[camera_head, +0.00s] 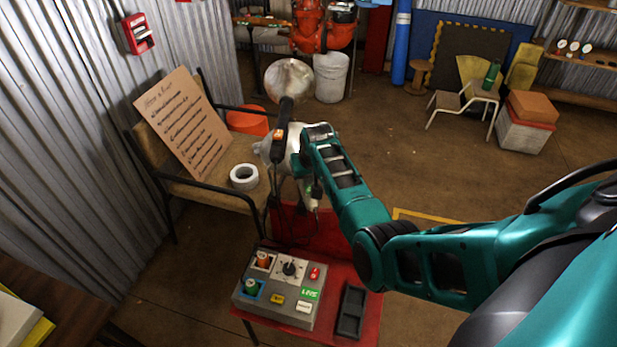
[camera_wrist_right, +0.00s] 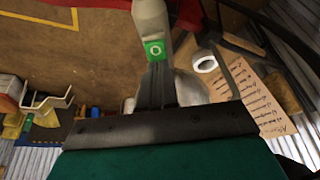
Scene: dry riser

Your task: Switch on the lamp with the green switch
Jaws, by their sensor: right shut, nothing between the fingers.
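A grey lamp shows behind my wrist in the head view, its handle (camera_head: 316,193) hanging down. Its green switch (camera_wrist_right: 154,51), marked with a white ring, is clear in the right wrist view; its pale head (camera_wrist_right: 188,88) is partly behind my fingers. My right gripper (camera_wrist_right: 157,68) is shut and empty, its fingertips right at the switch's lower edge; I cannot tell whether they touch it. A second lamp has a round silver reflector (camera_head: 288,80), a black handle and an orange switch (camera_head: 278,133). Neither lamp looks lit. My left gripper is not in view.
A grey control box (camera_head: 283,288) with several buttons and a black tray (camera_head: 351,311) are on a red table (camera_head: 372,306) below my arm. A bench (camera_head: 220,197) holds a written board (camera_head: 183,124) and a white tape roll (camera_head: 244,177).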

